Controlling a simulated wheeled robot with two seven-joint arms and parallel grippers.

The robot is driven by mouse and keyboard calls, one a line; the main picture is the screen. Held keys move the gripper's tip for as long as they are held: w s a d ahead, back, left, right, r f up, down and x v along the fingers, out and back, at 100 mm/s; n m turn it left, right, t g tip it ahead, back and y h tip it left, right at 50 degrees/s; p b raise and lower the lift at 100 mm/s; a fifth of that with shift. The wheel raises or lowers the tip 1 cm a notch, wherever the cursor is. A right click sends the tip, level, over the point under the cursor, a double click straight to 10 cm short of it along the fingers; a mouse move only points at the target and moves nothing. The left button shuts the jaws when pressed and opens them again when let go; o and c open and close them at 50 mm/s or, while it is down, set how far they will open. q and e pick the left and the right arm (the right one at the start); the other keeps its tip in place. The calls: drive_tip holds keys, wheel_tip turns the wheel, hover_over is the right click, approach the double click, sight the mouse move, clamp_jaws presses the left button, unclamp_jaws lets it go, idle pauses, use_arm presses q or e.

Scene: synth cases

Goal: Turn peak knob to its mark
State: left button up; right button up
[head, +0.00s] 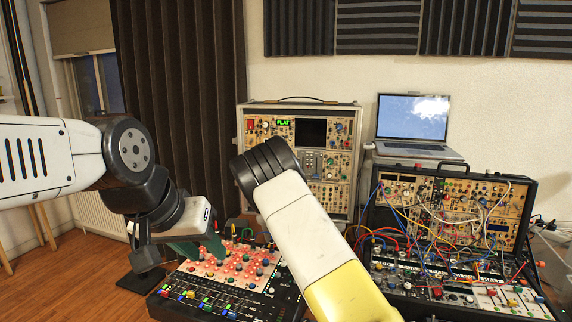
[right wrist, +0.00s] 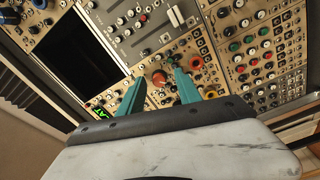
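In the right wrist view, a red-orange knob (right wrist: 160,78) sits on a tan module panel. The teal fingers of my right gripper (right wrist: 158,77) are apart, one on each side of it, with gaps showing; I cannot tell how far off the panel they are. I cannot read a label or mark to confirm it is the peak knob. In the head view my right arm hides its own gripper and part of the tall rack (head: 356,155). My left gripper (head: 203,253) has its teal fingers apart and empty, above the mixer (head: 240,300).
The rack has a dark screen (head: 311,132) and a green "FLAT" display (head: 283,122). To the right stand a laptop (head: 413,118) and an open synth case (head: 532,200) with many patch cables. Other knobs and an orange ring (right wrist: 210,93) lie near the right fingers.

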drive_tip(key=s+a, duration=0.1)
drive_tip(key=s, duration=0.6)
drive_tip(key=shift+s+a+f, duration=0.15)
drive_tip(key=shift+s+a, duration=0.05)
drive_tip(key=shift+s, duration=0.15)
